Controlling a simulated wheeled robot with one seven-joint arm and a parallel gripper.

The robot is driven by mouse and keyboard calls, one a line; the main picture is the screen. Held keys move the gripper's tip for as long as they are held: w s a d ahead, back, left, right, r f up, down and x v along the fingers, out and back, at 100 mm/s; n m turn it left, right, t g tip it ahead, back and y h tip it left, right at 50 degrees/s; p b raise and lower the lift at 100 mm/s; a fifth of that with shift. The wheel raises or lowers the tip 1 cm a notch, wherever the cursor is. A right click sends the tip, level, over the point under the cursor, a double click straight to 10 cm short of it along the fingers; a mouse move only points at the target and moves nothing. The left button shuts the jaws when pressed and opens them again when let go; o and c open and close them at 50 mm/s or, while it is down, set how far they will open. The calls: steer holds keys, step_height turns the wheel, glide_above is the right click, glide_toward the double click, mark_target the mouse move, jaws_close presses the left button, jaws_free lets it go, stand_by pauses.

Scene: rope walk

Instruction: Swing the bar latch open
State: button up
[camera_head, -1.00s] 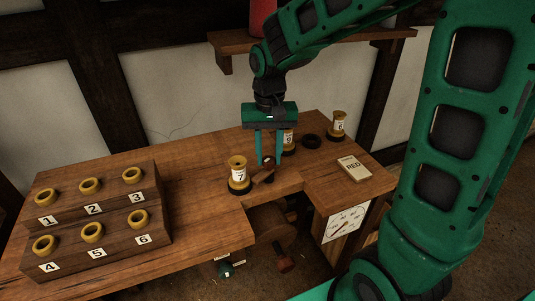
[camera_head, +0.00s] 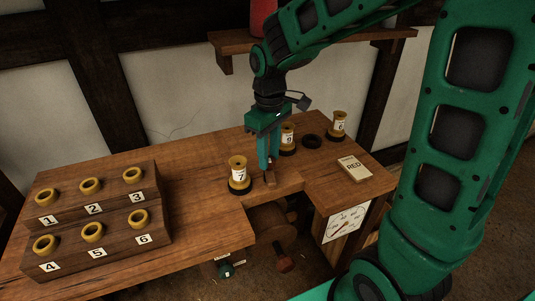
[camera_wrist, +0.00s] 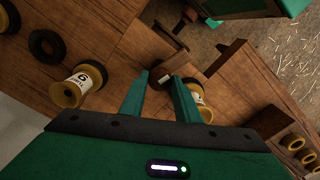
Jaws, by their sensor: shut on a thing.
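The bar latch (camera_head: 270,179) is a small dark brown wooden bar on the bench top, at the edge of the notch and just right of spool 7. My green gripper (camera_head: 268,168) points down over it, its fingers seen nearly edge-on in the head view. In the wrist view the latch (camera_wrist: 163,77) shows as a dark piece between the fingertips of my gripper (camera_wrist: 159,79). The jaws are shut on it. The fingers hide part of the latch, and its pivot cannot be made out.
Spool 7 (camera_head: 238,176) stands close left of my gripper. Two more spools (camera_head: 288,138) (camera_head: 338,124) and a dark ring (camera_head: 311,143) are behind right. A numbered rack (camera_head: 100,215) fills the left.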

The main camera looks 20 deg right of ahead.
mark_target(270, 158)
steer(key=shift+w+r+n, duration=0.1)
steer(key=shift+n, duration=0.5)
steer(key=o, duration=1)
steer(key=shift+o, duration=0.2)
step_height(270, 158, up, 11)
steer(key=shift+f, duration=0.2)
steer(key=shift+d, duration=0.15)
